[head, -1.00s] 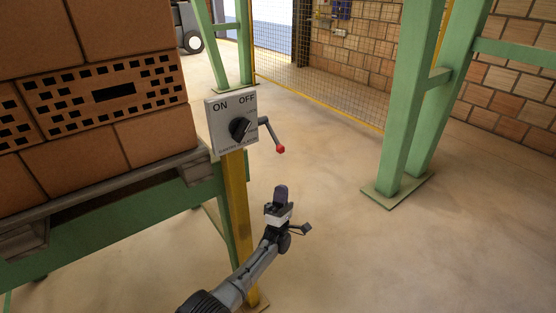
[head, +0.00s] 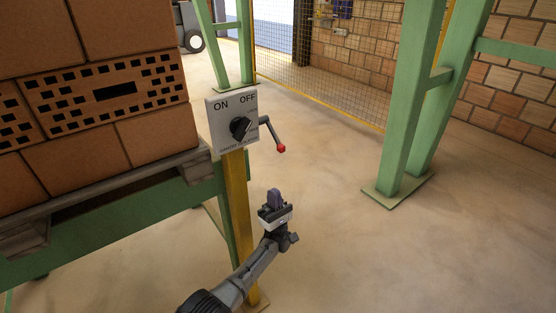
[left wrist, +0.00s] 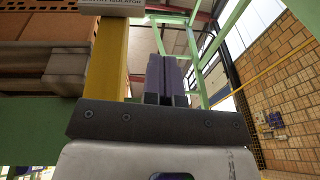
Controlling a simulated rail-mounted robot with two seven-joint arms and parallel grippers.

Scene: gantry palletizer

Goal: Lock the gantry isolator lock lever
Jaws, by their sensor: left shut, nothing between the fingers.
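The isolator box (head: 233,119) is a light grey panel marked ON and OFF with a black rotary knob (head: 241,128), mounted on a yellow post. The lock lever (head: 271,132) is a dark bent rod on the box's right side, slanting down to the right and ending in a red knob (head: 281,148). My left gripper (head: 274,194) is shut and empty, fingers pointing up, below the red knob and apart from it. In the left wrist view its fingers (left wrist: 166,75) stand beside the yellow post, and the box's bottom edge (left wrist: 112,7) shows at the top. My right gripper is not in view.
A stack of bricks (head: 110,90) sits on a pallet over a green frame at the left. The yellow post (head: 236,190) stands close to my left arm. A green steel column (head: 402,110) stands at the right, before mesh fencing (head: 320,85). The floor between is clear.

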